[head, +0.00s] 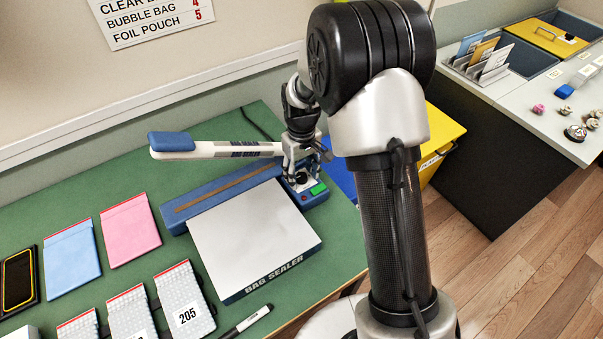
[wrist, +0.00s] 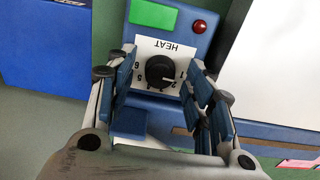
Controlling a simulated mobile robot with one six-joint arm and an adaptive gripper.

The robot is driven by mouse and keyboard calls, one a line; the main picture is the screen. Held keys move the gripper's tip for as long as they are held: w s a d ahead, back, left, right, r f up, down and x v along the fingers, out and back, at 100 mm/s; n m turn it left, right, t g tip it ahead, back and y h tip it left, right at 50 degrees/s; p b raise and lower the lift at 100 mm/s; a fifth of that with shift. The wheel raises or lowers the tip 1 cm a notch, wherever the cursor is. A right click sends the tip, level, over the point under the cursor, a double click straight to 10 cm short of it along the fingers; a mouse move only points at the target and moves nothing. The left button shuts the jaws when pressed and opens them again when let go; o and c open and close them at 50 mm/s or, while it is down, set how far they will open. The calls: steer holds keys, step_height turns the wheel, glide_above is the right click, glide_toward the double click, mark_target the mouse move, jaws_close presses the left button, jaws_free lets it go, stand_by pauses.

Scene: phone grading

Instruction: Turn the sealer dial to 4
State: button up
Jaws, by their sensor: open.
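The bag sealer (head: 250,240) sits on the green table, its white lever arm (head: 232,150) with a blue end raised over the blue sealing bar. Its black dial (wrist: 160,71) sits on a white plate marked HEAT, which appears upside down in the wrist view. Numbers around the dial include 6, 5 and 2; a pale mark shows at its right side, but I cannot tell the exact setting. My gripper (wrist: 161,68) is open, pointing down at the dial, with one finger on each side of it. In the head view my gripper (head: 300,163) largely hides the dial.
A green display (wrist: 153,14) and red light (wrist: 199,26) are beside the dial. Blue pouch (head: 72,260), pink pouch (head: 130,230), bubble bags (head: 185,300) and a marker (head: 246,321) lie left and in front. A wall sign (head: 150,18) lists bag numbers.

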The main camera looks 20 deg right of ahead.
steer(key=shift+c, duration=0.5)
steer(key=c, duration=1)
steer(key=m+p, duration=0.2)
steer(key=m, duration=0.2)
steer(key=shift+r+m, duration=0.1)
steer(key=shift+m, duration=0.2)
steer(key=m+p, duration=0.1)
steer(key=m, duration=0.4)
steer(key=m+p, duration=0.1)
steer(key=m, duration=0.4)
steer(key=shift+m, duration=0.4)
steer(key=m+p, duration=0.1)
steer(key=m, duration=0.4)
steer(key=shift+m, duration=0.3)
